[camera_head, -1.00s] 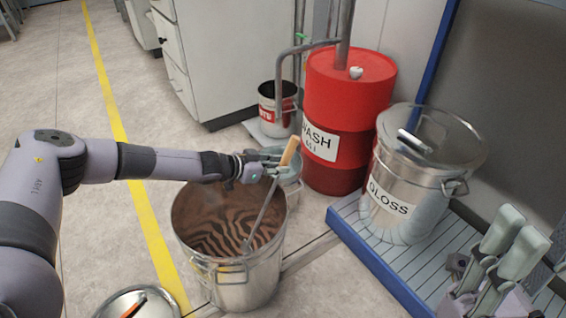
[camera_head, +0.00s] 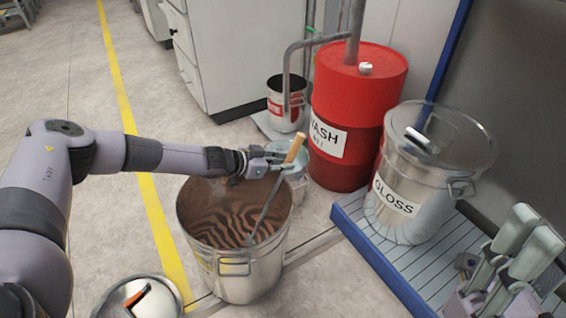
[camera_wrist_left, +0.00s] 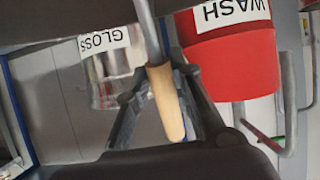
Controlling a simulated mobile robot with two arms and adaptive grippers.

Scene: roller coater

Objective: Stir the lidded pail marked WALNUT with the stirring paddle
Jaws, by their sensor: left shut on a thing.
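My left gripper (camera_head: 290,159) is shut on the wooden handle of the stirring paddle (camera_head: 297,148). The handle also shows between its fingers in the left wrist view (camera_wrist_left: 165,100). The paddle's grey shaft slants down into an open metal pail (camera_head: 236,272), and its lower end meets the brown, streaked contents. No WALNUT label is readable on this pail. A round metal lid (camera_head: 120,298) with an orange-and-black handle lies on the floor at the lower left. My right gripper (camera_head: 528,241) is at the lower right, its fingers apart and empty.
A red WASH drum (camera_head: 358,100) and a lidded GLOSS pail (camera_head: 395,195) stand right of the open pail. The GLOSS pail is on a blue-edged slatted platform (camera_head: 385,262). A small pail (camera_head: 285,118) and another metal container (camera_head: 294,183) stand behind. Floor is clear at left.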

